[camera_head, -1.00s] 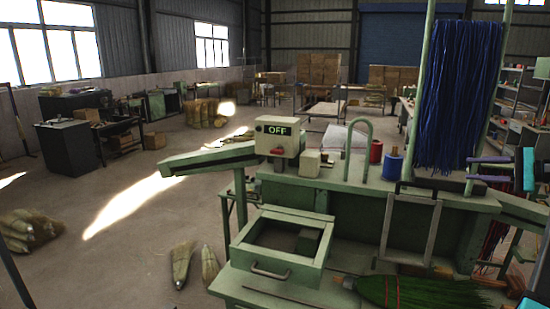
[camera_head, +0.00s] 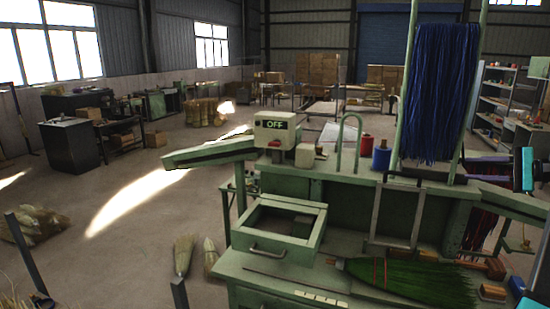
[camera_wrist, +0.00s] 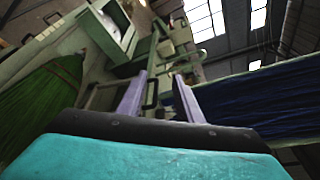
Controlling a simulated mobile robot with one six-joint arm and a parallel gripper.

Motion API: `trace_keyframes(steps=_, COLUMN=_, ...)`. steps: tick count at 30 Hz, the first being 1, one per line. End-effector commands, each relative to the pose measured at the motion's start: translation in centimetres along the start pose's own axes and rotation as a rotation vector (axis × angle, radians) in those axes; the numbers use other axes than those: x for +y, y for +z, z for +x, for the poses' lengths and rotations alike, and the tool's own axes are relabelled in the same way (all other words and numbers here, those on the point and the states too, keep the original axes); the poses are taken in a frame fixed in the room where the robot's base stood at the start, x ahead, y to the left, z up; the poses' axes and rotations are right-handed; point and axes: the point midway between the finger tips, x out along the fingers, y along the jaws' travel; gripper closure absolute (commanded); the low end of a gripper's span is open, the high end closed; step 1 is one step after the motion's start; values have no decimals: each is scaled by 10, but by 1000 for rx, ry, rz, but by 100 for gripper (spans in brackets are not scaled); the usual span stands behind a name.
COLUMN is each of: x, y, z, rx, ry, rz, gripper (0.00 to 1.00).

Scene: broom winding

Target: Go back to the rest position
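My gripper (camera_head: 468,170) is at the right edge of the head view, in front of the machine's right side. It is open and empty; its two purple-grey fingers stand apart in the wrist view (camera_wrist: 160,98). A broom with green bristles (camera_head: 428,285) lies on the green bench top (camera_head: 235,268), below and left of my gripper. Its bristles also show at the left of the wrist view (camera_wrist: 40,95). A hank of dark blue fibres (camera_head: 440,90) hangs from the frame, just left of and above my gripper.
The machine carries a control box reading OFF (camera_head: 275,130), a blue spool (camera_head: 381,160) and an open drawer-like tray (camera_head: 262,248). Red fibres (camera_head: 480,225) hang below my gripper. Broom heads (camera_head: 185,253) lie on the floor, which has free room at left.

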Motion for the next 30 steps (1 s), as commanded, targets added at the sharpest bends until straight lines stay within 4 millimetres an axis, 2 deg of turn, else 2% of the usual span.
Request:
trace_keyframes(steps=2, x=0, y=0, z=0, rx=0, ry=0, rz=0, gripper=67)
trace_keyframes(steps=10, x=21, y=-7, z=31, rx=11, ry=33, rz=-5, gripper=67)
trace_keyframes(steps=19, x=60, y=-17, z=82, rx=32, ry=98, rz=-16, gripper=67)
trace_keyframes(steps=23, x=89, y=-21, z=117, rx=43, ry=146, rz=-28, gripper=67)
trace_keyframes(steps=26, x=120, y=-24, z=151, rx=56, ry=198, rz=-44, gripper=67)
trace_keyframes(steps=30, x=170, y=-25, z=202, rx=73, ry=285, rz=-79, gripper=67)
